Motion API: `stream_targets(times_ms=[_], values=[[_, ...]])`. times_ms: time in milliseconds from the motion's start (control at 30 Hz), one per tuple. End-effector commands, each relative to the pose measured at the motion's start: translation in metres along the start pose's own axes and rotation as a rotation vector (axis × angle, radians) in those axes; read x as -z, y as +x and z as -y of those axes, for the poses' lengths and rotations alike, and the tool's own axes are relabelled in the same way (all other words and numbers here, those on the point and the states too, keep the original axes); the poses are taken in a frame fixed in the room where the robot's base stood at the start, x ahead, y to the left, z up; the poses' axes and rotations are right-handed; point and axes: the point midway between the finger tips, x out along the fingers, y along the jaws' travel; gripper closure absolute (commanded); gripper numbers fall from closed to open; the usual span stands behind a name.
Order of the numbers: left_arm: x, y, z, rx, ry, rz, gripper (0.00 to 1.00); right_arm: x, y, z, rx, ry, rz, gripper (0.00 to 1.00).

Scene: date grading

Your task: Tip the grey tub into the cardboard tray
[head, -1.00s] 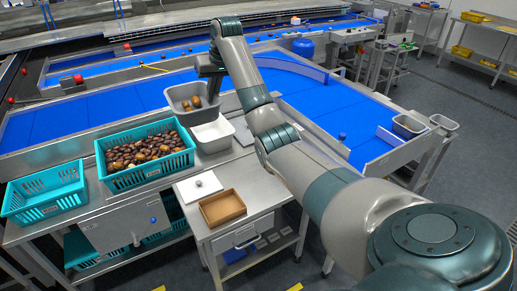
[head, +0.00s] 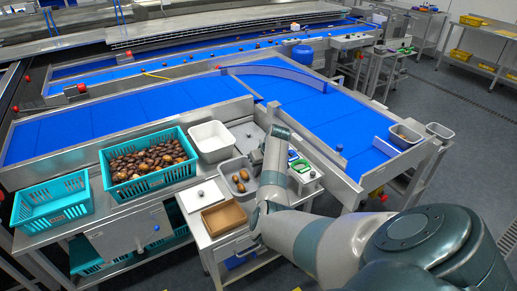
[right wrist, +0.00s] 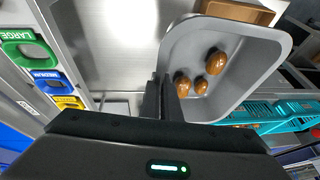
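The grey tub (head: 229,168) with a few brown dates in it is in the middle of the head view, just behind the cardboard tray (head: 224,218). In the right wrist view the grey tub (right wrist: 232,50) looks roughly level, with three dates on its floor. My right gripper (right wrist: 163,92) is shut on the tub's rim. In the head view my right arm hides much of this gripper. The cardboard tray also shows in part past the tub in the right wrist view (right wrist: 238,11); it looks empty. My left gripper is not in view.
A white tub (head: 212,141) stands behind the grey tub. A teal crate full of dates (head: 148,187) and an empty teal crate (head: 50,214) stand at left. A white lidded square (head: 202,195) lies beside the cardboard tray.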

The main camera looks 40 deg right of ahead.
Motion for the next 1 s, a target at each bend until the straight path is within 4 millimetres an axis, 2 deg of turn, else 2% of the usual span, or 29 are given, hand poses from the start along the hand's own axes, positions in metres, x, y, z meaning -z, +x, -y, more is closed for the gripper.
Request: stream_targets(times_ms=[100, 233, 767, 1000], values=[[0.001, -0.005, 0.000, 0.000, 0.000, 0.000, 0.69, -0.019, 0.013, 0.002, 0.010, -0.017, 0.002, 1.00], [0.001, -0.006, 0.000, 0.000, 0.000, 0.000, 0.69, -0.028, 0.020, 0.002, 0.012, -0.028, 0.001, 1.00], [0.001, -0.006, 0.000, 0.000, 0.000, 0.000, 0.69, -0.029, 0.021, 0.004, -0.005, -0.039, 0.001, 1.00], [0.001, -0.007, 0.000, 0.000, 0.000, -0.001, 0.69, -0.028, 0.016, 0.008, -0.104, -0.081, -0.001, 1.00]])
